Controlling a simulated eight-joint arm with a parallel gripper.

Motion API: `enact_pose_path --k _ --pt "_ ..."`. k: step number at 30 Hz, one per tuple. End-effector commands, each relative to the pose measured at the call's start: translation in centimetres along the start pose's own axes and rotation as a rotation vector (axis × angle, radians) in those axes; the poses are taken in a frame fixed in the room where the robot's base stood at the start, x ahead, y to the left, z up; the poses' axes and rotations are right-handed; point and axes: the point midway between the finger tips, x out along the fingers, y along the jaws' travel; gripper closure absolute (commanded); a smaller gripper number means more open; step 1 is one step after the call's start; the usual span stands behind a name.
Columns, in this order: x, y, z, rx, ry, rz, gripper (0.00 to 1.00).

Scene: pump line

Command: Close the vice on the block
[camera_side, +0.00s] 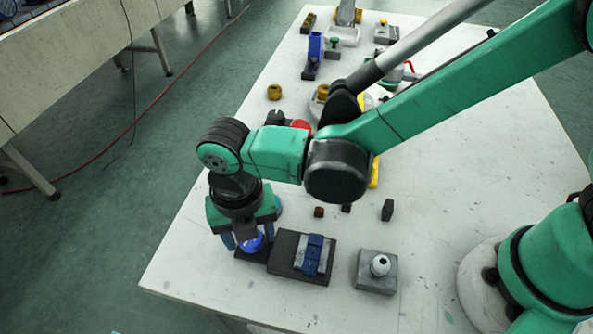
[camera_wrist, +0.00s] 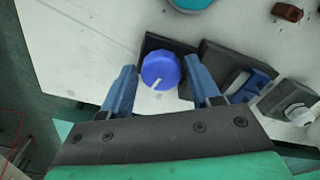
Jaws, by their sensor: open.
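The vice (camera_side: 287,268) is a dark base with blue parts (camera_side: 316,253) and a grey piece beside them, near the front of the table. The wrist view shows the vice (camera_wrist: 216,61) right of centre, partly behind a finger. I cannot tell whether that grey piece is the block or a jaw. A round blue knob (camera_wrist: 161,70) with a white mark sits on a black plate (camera_wrist: 150,44) beside the vice; the knob (camera_side: 252,244) is partly hidden in the side view. My gripper (camera_wrist: 162,78) is open, its blue fingers on either side of the knob with gaps visible.
A grey block with a white knob (camera_side: 380,265) stands right of the vice. Small dark pieces (camera_side: 387,210) and a reddish-brown one (camera_side: 319,212) lie behind. Several fixtures, including a blue holder (camera_side: 315,46), stand at the far end. The table's left edge is close to my gripper.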

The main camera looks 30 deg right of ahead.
Motion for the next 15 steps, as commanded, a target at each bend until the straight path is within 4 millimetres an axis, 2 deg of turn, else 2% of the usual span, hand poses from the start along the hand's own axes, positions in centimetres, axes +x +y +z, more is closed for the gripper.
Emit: enact_pose_path --k 5,15 --pt "0.0 -0.19 -0.16 0.133 0.007 -0.008 0.25" --pt "0.0 -0.12 -0.32 0.666 0.008 -0.009 0.25"
